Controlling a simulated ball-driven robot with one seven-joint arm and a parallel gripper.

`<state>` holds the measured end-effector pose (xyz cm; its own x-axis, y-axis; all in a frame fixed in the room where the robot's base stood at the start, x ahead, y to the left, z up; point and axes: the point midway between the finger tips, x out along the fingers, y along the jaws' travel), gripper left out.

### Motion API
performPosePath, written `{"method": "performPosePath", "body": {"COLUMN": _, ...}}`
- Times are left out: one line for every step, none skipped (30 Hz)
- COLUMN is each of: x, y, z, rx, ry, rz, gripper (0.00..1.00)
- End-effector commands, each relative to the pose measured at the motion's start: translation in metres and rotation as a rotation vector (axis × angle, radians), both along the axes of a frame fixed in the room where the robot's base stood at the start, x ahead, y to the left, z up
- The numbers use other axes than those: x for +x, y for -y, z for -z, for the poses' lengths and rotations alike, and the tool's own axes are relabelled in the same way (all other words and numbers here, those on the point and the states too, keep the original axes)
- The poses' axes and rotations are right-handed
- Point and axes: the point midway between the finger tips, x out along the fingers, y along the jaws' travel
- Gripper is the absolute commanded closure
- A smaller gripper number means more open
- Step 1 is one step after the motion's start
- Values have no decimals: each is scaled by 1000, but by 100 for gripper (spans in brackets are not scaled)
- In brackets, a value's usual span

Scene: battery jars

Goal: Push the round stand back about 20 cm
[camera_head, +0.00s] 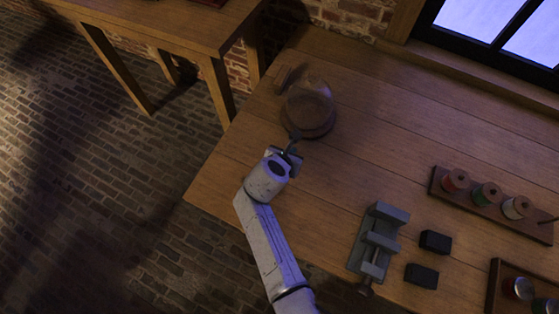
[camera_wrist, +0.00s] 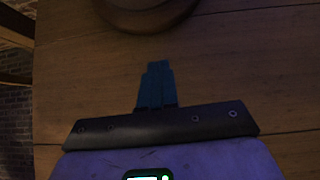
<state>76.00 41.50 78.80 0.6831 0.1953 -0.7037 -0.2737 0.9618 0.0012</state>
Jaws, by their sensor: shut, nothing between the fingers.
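The round stand (camera_head: 308,125) is a dark wooden disc near the back left of the table, with a clear glass jar or dome (camera_head: 312,92) on it. In the wrist view its near rim (camera_wrist: 148,20) shows at the top edge; the rest is cut off. My gripper (camera_head: 295,141) is shut and empty, just in front of the stand. Its closed fingers (camera_wrist: 156,84) point at the stand in the wrist view, with a strip of bare table between. In the head view the fingertips look close to the rim; contact cannot be told there.
A small wooden block (camera_head: 283,76) lies behind the stand, to its left. A grey vise (camera_head: 378,241), two black blocks (camera_head: 435,241) and a spool rack (camera_head: 490,206) are on the right. The table's left edge is near; a side table (camera_head: 165,22) stands beyond it.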

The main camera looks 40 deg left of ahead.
Motion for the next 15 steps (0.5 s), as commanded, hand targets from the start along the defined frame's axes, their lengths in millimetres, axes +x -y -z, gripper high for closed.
{"method": "performPosePath", "body": {"x": -5, "y": 2, "z": -7, "rx": 2, "ry": -2, "rz": 1, "gripper": 100}}
{"method": "performPosePath", "body": {"x": -9, "y": 3, "z": -10, "rx": 1, "ry": -3, "rz": 1, "gripper": 100}}
{"method": "performPosePath", "body": {"x": -13, "y": 4, "z": -14, "rx": 1, "ry": -3, "rz": 1, "gripper": 100}}
{"method": "performPosePath", "body": {"x": -16, "y": 5, "z": -17, "rx": 1, "ry": -1, "rz": 1, "gripper": 100}}
{"method": "performPosePath", "body": {"x": -20, "y": 6, "z": -21, "rx": 2, "ry": -2, "rz": 0, "gripper": 100}}
{"method": "performPosePath", "body": {"x": -24, "y": 8, "z": -25, "rx": 1, "ry": -3, "rz": 1, "gripper": 100}}
{"method": "performPosePath", "body": {"x": -27, "y": 8, "z": -29, "rx": 2, "ry": -2, "rz": 0, "gripper": 100}}
{"method": "performPosePath", "body": {"x": -31, "y": 9, "z": -32, "rx": 1, "ry": -1, "rz": 0, "gripper": 100}}
{"method": "performPosePath", "body": {"x": -35, "y": 10, "z": -36, "rx": 2, "ry": -2, "rz": -1, "gripper": 100}}
{"method": "performPosePath", "body": {"x": -38, "y": 11, "z": -39, "rx": 2, "ry": -1, "rz": -1, "gripper": 100}}
{"method": "performPosePath", "body": {"x": -41, "y": 12, "z": -42, "rx": 0, "ry": -1, "rz": -1, "gripper": 100}}
{"method": "performPosePath", "body": {"x": -44, "y": 13, "z": -45, "rx": 2, "ry": -2, "rz": -1, "gripper": 100}}
{"method": "performPosePath", "body": {"x": -46, "y": 13, "z": -47, "rx": 1, "ry": -1, "rz": 0, "gripper": 100}}
{"method": "performPosePath", "body": {"x": -48, "y": 14, "z": -50, "rx": 0, "ry": -1, "rz": 1, "gripper": 100}}
{"method": "performPosePath", "body": {"x": -51, "y": 15, "z": -52, "rx": 0, "ry": -1, "rz": 1, "gripper": 100}}
